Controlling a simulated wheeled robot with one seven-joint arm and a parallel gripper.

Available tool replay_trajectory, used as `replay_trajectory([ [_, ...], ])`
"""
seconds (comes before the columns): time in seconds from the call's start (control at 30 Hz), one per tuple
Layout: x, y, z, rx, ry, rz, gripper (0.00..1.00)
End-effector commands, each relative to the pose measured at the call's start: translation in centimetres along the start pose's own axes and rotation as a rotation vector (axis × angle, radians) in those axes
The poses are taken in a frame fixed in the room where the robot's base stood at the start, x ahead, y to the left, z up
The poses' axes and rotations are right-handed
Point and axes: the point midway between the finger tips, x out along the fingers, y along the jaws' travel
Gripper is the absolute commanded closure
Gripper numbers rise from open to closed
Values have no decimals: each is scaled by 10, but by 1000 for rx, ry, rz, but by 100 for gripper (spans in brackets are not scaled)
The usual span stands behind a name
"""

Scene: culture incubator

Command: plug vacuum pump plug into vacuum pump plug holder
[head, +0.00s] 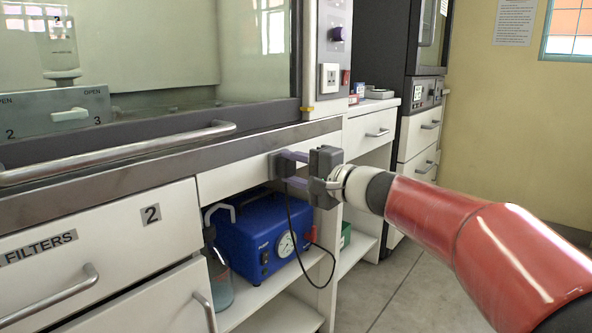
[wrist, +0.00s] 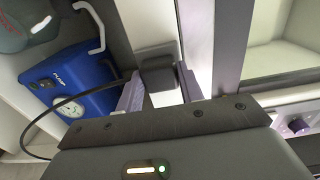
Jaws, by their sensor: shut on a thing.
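The dark vacuum pump plug (wrist: 158,76) is between the two purple fingers of my gripper (wrist: 160,94) in the wrist view. A black cable runs from it toward the pump. In the head view my gripper (head: 295,169) is shut on it, near the cabinet front under the bench edge. A grey block (wrist: 152,51) just beyond the plug looks like the plug holder; in the head view a dark block (head: 277,164) shows at the fingertips. The plug overlaps the grey block in the wrist view, and I cannot tell how far it is seated.
The blue vacuum pump (head: 258,235) with its gauge stands on the open shelf (head: 262,299) below. A bottle (head: 219,281) is beside it. The bench edge and its long metal handle (head: 120,152) lie left of my gripper. Open floor (head: 405,285) is at the right.

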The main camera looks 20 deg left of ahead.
Motion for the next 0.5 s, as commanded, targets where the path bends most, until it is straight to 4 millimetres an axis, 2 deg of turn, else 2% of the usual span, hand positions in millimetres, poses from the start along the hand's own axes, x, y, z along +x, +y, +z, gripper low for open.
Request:
replay_trajectory([
  [0.03, 0, 0, 0, 0, 0, 0, 59],
  [0.2, 0, 0, 0, 0, 0, 0, 37],
  [0.5, -2, 0, 0, 0, 1, 0, 37],
])
